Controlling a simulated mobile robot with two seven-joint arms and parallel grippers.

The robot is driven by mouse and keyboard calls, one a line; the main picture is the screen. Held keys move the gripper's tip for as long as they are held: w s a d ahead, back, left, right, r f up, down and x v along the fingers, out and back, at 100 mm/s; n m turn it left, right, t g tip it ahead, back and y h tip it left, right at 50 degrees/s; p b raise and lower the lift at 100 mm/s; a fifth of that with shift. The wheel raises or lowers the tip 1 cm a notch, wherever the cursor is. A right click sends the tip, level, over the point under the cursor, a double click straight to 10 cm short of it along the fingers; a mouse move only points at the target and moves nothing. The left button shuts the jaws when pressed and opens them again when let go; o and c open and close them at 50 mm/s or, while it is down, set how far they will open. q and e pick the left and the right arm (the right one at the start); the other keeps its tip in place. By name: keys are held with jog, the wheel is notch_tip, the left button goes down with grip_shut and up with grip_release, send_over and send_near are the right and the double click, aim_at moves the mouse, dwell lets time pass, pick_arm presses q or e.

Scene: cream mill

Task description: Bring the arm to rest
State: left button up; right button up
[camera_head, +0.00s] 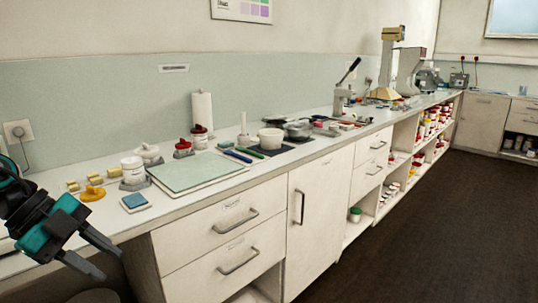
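My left gripper (109,264) shows at the lower left, black and teal. Its two grey fingers stand apart with a gap between them, and nothing shows between them. It hangs at the front edge of the long white counter (120,229), in front of the small items at the near end. My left arm comes in from the left edge and is mostly out of frame. My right gripper is not in view.
Near my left gripper on the counter are a blue pad (135,202), a yellow piece (92,193) and a white jar (132,170). A pale green board (195,171) lies beyond. Drawers (222,223) front the counter. The dark floor (430,220) at right is clear.

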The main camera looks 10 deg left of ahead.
pick_arm(q)
notch_tip(320, 180, down, 17)
jog(key=s+d+n+t+y+p, duration=0.2)
jog(key=n+t+p, duration=0.1)
jog(key=n+t, duration=0.95)
jog(key=s+d+f+n+g+y+p, duration=0.1)
jog(key=s+d+f+n+g+y, duration=0.2)
jog(key=s+d+f+n, duration=0.3)
jog(key=s+d+f+g, duration=0.1)
jog(key=s+d+f, duration=0.1)
jog(key=d+f, duration=0.2)
jog(key=shift+d, duration=1.2)
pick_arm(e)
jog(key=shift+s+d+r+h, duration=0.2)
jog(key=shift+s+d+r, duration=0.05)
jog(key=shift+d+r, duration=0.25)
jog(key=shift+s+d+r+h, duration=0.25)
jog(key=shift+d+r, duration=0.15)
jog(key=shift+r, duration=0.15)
pick_arm(q)
jog(key=shift+a, duration=0.15)
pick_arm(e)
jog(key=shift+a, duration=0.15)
